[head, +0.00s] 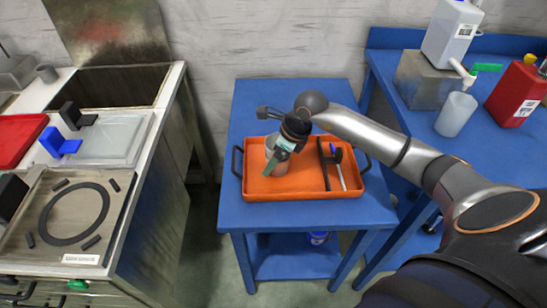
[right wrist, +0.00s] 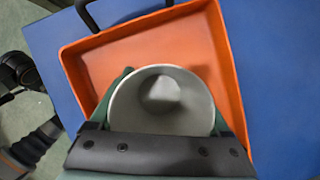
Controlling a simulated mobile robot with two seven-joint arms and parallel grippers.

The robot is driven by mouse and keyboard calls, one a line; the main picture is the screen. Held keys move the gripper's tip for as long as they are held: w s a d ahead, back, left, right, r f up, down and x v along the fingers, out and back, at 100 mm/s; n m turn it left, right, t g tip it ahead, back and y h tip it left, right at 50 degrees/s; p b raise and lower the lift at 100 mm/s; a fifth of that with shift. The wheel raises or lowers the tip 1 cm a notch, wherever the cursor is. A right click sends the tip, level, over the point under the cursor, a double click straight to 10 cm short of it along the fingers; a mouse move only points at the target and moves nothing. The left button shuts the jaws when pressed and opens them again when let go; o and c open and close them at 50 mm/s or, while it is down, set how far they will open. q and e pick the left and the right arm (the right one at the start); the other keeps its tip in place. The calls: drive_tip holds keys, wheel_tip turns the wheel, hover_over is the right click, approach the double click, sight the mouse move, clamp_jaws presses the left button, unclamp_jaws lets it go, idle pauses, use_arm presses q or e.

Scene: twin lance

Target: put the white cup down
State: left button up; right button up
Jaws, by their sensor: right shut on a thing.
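My right gripper (head: 277,157) reaches in from the right over the orange tray (head: 318,196). It is shut on the white cup (head: 270,148), which looks light grey. In the right wrist view the cup (right wrist: 160,95) is seen through its open mouth, between the two green fingers, and looks empty. It is over the left part of the tray. I cannot tell whether its base touches the tray floor. My left gripper is not in view.
The tray sits on a small blue table (head: 295,95) with a black rack-like item (head: 324,165) in its right part. A translucent beaker (head: 456,114) and a red canister (head: 520,92) stand on the right blue bench. A sink counter (head: 150,125) is at left.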

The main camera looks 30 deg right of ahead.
drive_tip(key=o, duration=1.1)
drive_tip(key=shift+f, duration=0.1)
drive_tip(key=shift+o, duration=0.2)
drive_tip(key=p+v, duration=0.1)
drive_tip(key=v, duration=1.1)
